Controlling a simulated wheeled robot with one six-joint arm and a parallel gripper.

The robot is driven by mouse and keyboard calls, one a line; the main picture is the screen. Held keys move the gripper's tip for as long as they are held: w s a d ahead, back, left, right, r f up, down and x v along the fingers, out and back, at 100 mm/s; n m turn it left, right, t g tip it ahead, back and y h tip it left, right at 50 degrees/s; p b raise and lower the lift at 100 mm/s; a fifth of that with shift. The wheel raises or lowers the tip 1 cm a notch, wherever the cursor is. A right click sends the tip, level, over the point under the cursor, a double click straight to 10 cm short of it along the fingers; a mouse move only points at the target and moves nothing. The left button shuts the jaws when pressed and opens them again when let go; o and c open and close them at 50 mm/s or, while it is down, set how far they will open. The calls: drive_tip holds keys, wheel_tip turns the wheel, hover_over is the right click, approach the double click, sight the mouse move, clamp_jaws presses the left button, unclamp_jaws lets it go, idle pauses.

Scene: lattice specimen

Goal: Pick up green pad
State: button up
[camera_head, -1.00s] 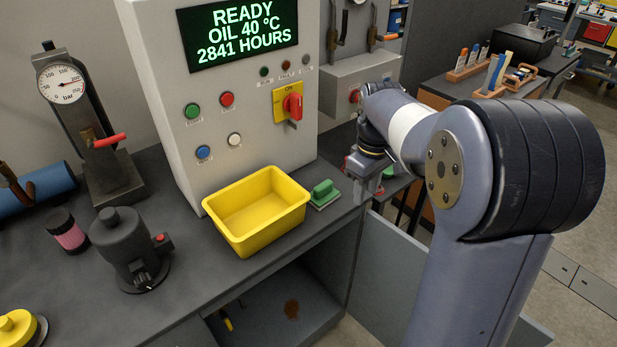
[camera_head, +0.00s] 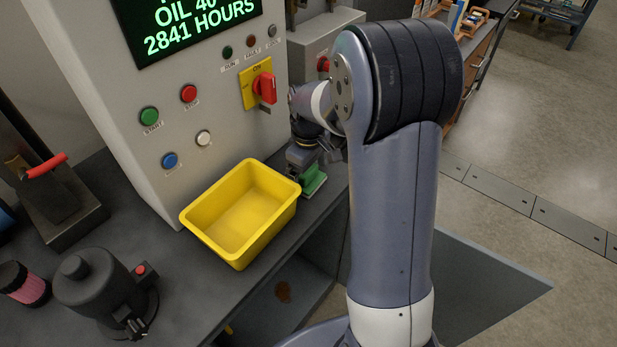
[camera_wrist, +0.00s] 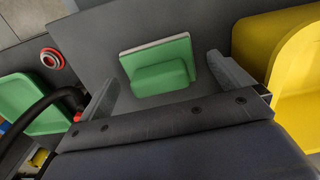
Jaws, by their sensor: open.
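The green pad (camera_head: 313,181) lies on the dark bench top, just right of the yellow bin. In the wrist view the green pad (camera_wrist: 160,68) shows a raised green grip on a green plate with a pale edge. My gripper (camera_head: 305,165) is above and beside the pad in the head view, partly covering it. In the wrist view my gripper (camera_wrist: 168,80) is open, with one finger on each side of the pad and nothing held. Whether the fingers are level with the pad's grip I cannot tell.
The yellow bin (camera_head: 243,258) stands close to the left of the pad; it also shows at the right of the wrist view (camera_wrist: 262,40). The grey control cabinet (camera_head: 150,75) rises behind. A dark pump-like device (camera_head: 100,290) stands at the front left.

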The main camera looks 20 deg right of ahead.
sight(309, 170)
drive_tip(key=shift+f, duration=0.4)
drive_tip(key=shift+c, duration=0.2)
drive_tip(key=c, duration=1)
drive_tip(key=shift+o, duration=0.2)
drive_tip(key=shift+r, duration=0.1)
wheel_tip(309, 170, up, 10)
drive_tip(key=shift+f, duration=0.1)
